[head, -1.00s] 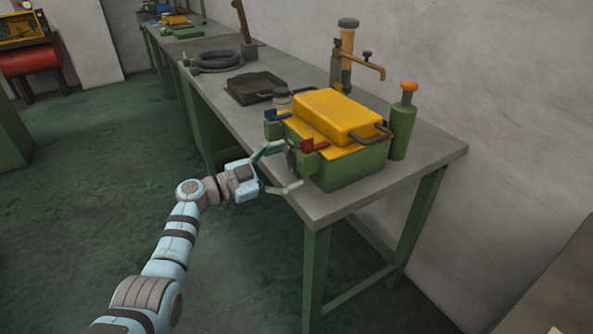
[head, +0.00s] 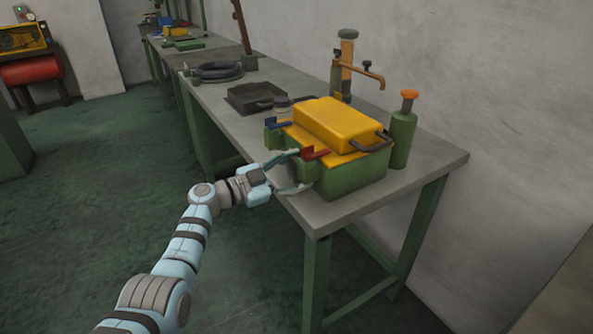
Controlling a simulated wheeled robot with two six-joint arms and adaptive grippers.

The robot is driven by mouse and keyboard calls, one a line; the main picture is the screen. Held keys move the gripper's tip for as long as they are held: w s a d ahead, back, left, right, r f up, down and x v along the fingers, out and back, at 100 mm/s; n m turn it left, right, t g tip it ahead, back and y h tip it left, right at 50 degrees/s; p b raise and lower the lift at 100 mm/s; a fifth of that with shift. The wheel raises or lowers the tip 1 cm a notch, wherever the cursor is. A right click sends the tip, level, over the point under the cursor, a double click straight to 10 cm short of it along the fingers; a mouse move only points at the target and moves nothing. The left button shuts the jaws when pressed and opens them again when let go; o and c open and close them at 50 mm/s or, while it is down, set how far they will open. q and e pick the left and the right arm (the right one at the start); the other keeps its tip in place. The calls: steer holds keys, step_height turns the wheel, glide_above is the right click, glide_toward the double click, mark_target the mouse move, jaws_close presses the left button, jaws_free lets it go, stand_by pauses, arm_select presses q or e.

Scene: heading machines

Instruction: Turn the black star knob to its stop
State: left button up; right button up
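The green box (head: 352,180) with a yellow lid (head: 338,124) stands on the near end of the bench. On its front are a blue lever (head: 279,123) and a red lever (head: 314,153). The black star knob (head: 292,167) is a small dark shape on the box's front face, below and left of the red lever, partly hidden by my fingers. My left gripper (head: 303,170) is at this face, its fingers spread above and below the knob. I cannot tell whether they touch it. My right gripper is not in view.
The grey bench (head: 335,215) carries a green bottle (head: 401,140) with an orange top, a brass tap-like fixture (head: 347,68), a black tray (head: 250,97) and a coiled black hose (head: 215,71). The floor left of the bench is clear.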

arm_select(q)
steer(key=m, duration=0.3)
steer(key=shift+p, duration=0.35)
steer(key=shift+m, duration=1.9)
steer(key=o, duration=1.2)
steer(key=shift+f, duration=0.1)
steer(key=shift+c, duration=0.2)
steer(key=shift+s+a, duration=0.1)
